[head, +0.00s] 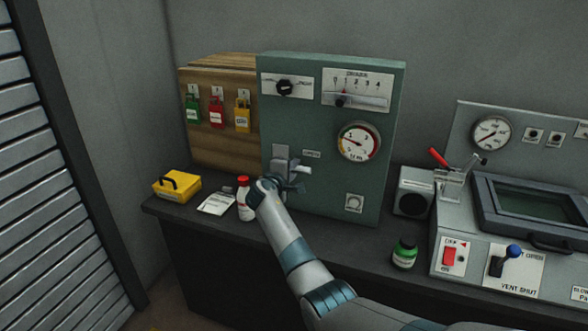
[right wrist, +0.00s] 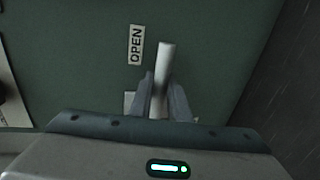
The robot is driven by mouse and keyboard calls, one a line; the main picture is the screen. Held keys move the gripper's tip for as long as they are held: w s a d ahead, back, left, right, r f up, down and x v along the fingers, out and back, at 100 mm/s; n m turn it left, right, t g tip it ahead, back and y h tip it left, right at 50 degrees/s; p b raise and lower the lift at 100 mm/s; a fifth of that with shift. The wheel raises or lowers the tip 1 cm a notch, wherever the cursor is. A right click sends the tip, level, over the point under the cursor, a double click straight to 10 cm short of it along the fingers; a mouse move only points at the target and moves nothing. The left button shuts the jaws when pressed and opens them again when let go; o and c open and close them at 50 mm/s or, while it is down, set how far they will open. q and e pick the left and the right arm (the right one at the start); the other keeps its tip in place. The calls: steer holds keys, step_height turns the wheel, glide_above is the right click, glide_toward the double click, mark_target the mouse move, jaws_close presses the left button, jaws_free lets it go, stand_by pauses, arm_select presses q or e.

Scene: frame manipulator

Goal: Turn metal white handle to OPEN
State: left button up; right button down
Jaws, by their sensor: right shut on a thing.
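The white metal handle (head: 304,169) is on the front of the green panel (head: 332,205), a little below the small OPEN label (head: 311,154). It points to the right, close to level. In the right wrist view the handle (right wrist: 164,60) stands between my fingers, and its tip sticks out past them. The OPEN label (right wrist: 136,45) is beside it, turned on its side. My right gripper (head: 292,179) is shut on the handle; it also shows in the right wrist view (right wrist: 161,82). The handle's base is mostly hidden by the gripper. My left gripper is not in view.
A red-capped white bottle (head: 245,205) stands close beside my right wrist. A yellow box (head: 177,186) and a paper card (head: 216,203) lie left of it. A green jar (head: 405,254) and a grey console (head: 510,222) are to the right. The wall is at left.

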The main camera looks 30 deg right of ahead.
steer(key=c, duration=1.7)
jaws_free()
steer(key=shift+r, duration=0.15)
steer(key=shift+o, duration=0.2)
steer(key=shift+a, duration=0.15)
steer(key=b+v, duration=0.4)
steer(key=v, duration=1.3)
steer(key=shift+s, duration=0.1)
